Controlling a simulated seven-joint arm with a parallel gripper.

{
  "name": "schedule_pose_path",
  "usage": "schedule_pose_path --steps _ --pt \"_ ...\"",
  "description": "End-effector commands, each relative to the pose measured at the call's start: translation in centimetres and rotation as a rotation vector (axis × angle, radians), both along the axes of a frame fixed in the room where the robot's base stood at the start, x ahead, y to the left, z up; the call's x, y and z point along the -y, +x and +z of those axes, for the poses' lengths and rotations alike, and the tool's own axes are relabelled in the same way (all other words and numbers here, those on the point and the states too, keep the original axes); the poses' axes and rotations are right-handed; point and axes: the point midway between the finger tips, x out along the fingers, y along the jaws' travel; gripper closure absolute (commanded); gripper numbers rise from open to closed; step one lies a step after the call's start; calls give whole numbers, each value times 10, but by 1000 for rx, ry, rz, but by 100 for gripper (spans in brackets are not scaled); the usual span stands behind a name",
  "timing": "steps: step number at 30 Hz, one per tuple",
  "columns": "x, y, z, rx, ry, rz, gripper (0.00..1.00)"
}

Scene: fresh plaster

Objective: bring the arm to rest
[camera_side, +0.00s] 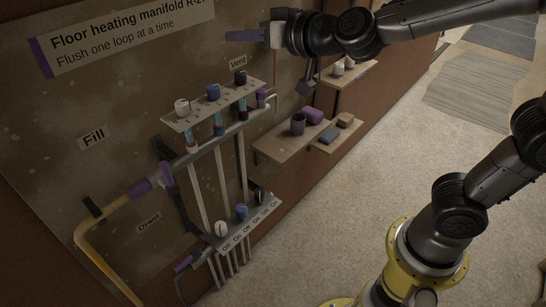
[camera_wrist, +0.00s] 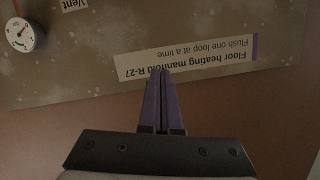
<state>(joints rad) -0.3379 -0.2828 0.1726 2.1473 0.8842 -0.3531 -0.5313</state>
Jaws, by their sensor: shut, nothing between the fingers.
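My gripper (camera_side: 230,36) is at the top of the side view, held out to the left in front of the plaster wall. Its purple fingers are together and empty. In the wrist view, the shut fingers (camera_wrist: 160,75) point at the wall sign (camera_wrist: 185,58), which reads "Floor heating manifold R-27" and appears upside down. The same sign (camera_side: 130,32) is left of the fingers in the side view. I cannot tell the exact gap between fingertips and wall.
Below my gripper, the pipe manifold (camera_side: 218,140) carries several knobs and valves. Wall shelves (camera_side: 275,146) hold cups and small blocks. A round gauge (camera_wrist: 21,35) shows at the wrist view's upper left. The floor (camera_side: 350,190) between wall and my base is clear.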

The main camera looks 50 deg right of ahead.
Motion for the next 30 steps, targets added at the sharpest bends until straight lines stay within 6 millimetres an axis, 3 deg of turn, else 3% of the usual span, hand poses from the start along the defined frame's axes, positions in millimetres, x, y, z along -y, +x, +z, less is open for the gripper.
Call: schedule_pose_path --steps 2,5,8,12,16,21,30 --pt "21 -32 15 -2 -15 44 100" --pt "35 -75 10 -62 -61 104 100" --pt "46 -120 -11 -168 -116 141 100" --pt "63 -180 -59 -381 -192 152 100" --pt "76 -226 -104 -601 -244 147 100" --pt "89 -260 -135 -801 -262 121 100" --pt "89 -267 -138 -841 -235 103 100"
